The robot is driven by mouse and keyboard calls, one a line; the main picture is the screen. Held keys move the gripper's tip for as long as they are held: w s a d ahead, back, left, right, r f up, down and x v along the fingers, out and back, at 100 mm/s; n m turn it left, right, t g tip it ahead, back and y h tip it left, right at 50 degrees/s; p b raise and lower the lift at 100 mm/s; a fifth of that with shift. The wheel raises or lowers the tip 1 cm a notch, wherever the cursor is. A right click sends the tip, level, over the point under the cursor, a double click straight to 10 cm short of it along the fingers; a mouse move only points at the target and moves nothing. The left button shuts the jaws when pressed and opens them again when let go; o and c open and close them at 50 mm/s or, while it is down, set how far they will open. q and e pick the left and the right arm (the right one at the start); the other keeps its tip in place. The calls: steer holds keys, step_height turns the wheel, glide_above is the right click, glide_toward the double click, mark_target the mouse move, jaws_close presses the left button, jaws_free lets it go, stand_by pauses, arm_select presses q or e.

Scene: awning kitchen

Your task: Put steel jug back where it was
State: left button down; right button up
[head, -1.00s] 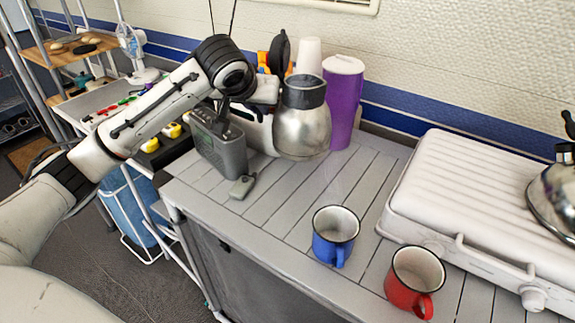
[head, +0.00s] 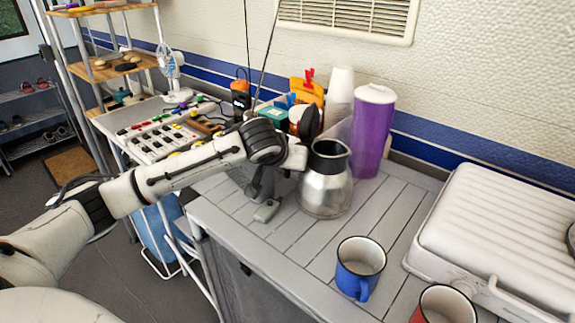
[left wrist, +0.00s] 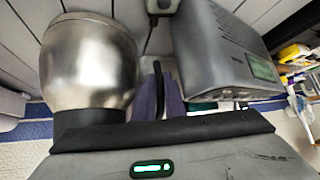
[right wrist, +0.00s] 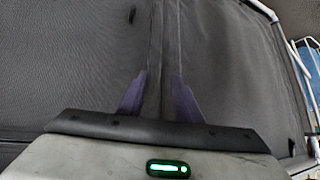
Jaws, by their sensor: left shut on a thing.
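The steel jug (head: 325,193), with a black collar and open top, stands about upright at the worktop's back, in front of a purple tumbler (head: 372,130). It appears to rest on the worktop, though its base contact is hard to judge. It fills the left of the left wrist view (left wrist: 88,62). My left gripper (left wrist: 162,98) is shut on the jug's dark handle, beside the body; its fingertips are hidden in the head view. My right gripper (right wrist: 160,88) is open and empty, facing a dark panel, and is outside the head view.
A grey radio (left wrist: 222,55) stands close on the jug's other side, with a small grey object (head: 267,210) before it. White cups (head: 340,95) stand behind. Blue (head: 360,268) and red (head: 443,305) mugs and a white case (head: 500,225) are to the right. The slats between are clear.

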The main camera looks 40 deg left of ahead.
arm_select(q)
steer(key=c, duration=2.1)
jaws_free()
steer(key=shift+d, duration=0.1)
steer(key=shift+r, duration=0.1)
steer(key=v, duration=1.2)
steer(key=shift+p, duration=0.35)
